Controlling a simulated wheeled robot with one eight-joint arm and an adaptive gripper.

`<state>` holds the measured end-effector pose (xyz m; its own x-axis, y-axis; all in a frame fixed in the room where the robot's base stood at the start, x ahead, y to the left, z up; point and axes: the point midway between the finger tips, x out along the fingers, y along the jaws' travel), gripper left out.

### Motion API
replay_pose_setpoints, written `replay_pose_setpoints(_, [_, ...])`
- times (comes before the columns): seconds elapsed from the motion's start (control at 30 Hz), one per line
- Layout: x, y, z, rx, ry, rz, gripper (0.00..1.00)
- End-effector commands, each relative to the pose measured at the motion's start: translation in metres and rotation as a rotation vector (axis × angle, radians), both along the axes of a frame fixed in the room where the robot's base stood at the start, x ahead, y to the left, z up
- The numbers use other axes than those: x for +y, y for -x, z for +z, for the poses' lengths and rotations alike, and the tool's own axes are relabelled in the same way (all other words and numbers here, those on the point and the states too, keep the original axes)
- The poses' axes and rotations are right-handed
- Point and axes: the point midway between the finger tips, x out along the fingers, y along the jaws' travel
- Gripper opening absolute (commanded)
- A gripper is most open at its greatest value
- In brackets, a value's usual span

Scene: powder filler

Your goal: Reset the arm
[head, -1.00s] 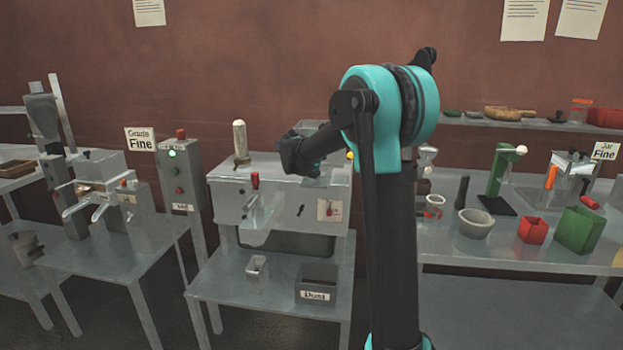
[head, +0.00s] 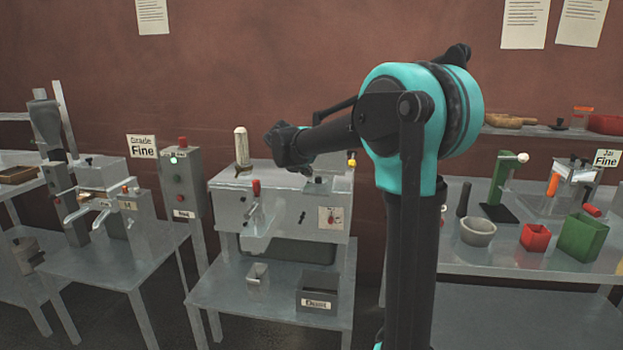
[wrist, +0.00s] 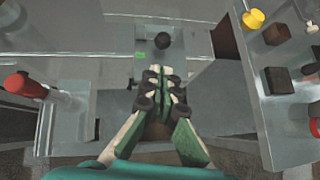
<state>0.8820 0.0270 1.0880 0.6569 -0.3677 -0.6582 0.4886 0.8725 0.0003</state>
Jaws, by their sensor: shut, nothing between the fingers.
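My gripper (wrist: 161,72) is shut and empty in the wrist view, with its fingertips together above the grey filler machine. In the head view my gripper is at the end of the dark forearm, over the machine's top, and its fingers are hard to make out. The filler machine (head: 290,213) stands on a metal table and has a red-handled lever (head: 256,188) on its front. The red handle also shows at the left of the wrist view (wrist: 24,85).
Below are a small metal cup (head: 258,281) and a grey labelled bin (head: 318,294). A control box (head: 181,180) with a green light stands left. The right table holds a grey bowl (head: 478,231), red box (head: 535,238) and green box (head: 583,236).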

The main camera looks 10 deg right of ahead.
Motion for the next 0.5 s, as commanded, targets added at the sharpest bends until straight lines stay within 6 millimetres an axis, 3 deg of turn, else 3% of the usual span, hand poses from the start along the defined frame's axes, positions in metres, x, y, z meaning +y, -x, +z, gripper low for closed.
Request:
replay_pose_setpoints(0.27, [0.009, 0.021, 0.016, -0.001, -0.01, -0.009, 0.0])
replay_pose_setpoints(0.37, [0.001, 0.033, 0.007, -0.014, -0.075, -0.07, 0.0])
replay_pose_setpoints(0.5, [-0.023, 0.071, -0.027, -0.061, -0.293, -0.284, 0.0])
